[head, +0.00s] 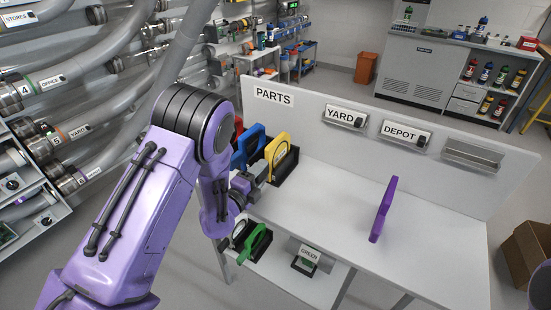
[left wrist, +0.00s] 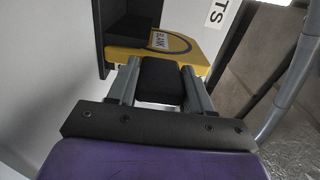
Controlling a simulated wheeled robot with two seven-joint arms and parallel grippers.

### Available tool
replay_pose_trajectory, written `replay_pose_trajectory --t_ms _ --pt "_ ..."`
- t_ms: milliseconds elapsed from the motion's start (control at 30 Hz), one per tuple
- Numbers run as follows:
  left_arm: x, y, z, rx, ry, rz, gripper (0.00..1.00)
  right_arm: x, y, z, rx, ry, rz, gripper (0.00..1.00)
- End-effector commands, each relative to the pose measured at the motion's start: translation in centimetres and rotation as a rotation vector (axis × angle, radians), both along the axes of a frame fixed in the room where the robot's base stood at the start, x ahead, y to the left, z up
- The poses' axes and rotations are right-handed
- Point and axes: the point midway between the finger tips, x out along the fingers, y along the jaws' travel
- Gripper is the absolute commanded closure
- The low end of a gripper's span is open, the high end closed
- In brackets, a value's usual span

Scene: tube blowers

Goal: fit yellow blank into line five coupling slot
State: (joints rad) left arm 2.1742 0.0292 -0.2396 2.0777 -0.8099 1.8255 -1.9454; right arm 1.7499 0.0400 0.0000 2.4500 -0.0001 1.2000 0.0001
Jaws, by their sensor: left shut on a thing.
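The yellow blank (head: 277,147) stands upright in a dark rack at the left end of the parts bench. In the left wrist view the yellow blank (left wrist: 187,48) shows its "BLANK" label. The line five coupling (head: 67,178), on the pipe labelled "5 YARD", is at the far left of the head view. Its slot is too small to make out. My right gripper is not in view.
A blue piece (head: 247,146) stands beside the yellow blank in the rack. A purple flat piece (head: 384,209) stands on the white bench (head: 335,200). A green piece (head: 256,243) is on the lower shelf. The bench's panel (head: 300,103) rises behind the rack.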

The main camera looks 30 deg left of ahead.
Motion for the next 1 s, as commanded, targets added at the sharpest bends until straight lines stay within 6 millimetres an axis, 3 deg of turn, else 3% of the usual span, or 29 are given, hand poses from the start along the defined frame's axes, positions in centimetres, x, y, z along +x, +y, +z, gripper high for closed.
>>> replay_pose_trajectory --t_ms 1000 --pt "-0.6 0.0 1.2 0.000 -0.001 -0.001 0.88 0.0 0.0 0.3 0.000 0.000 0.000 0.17"
